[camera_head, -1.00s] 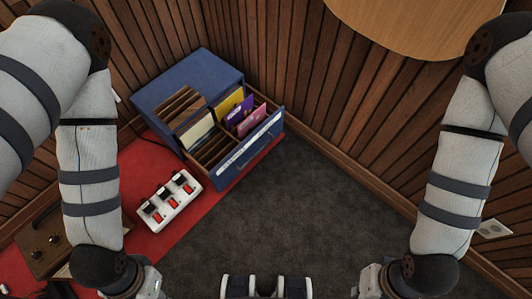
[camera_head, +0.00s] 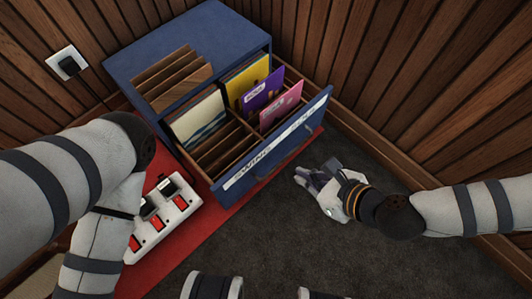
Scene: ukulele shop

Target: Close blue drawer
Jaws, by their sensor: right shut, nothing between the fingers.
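The blue drawer (camera_head: 296,154) is pulled out from a blue cabinet (camera_head: 205,35). Its front has a white label strip and a handle near the middle. Wooden dividers stand inside, with a yellow packet (camera_head: 247,82), a purple packet (camera_head: 263,94), a pink packet (camera_head: 281,105) and a pale picture card (camera_head: 201,122) between them. My right gripper (camera_head: 309,177) is shut and empty, just in front of the drawer front, over the dark carpet. I cannot tell whether it touches the drawer. My left arm is at the left, and its gripper is out of view.
A white power strip with red switches (camera_head: 164,215) lies on the red mat (camera_head: 213,212) left of the drawer. A wall socket with a black plug (camera_head: 68,64) is at the upper left. Wood-slatted walls close in the corner.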

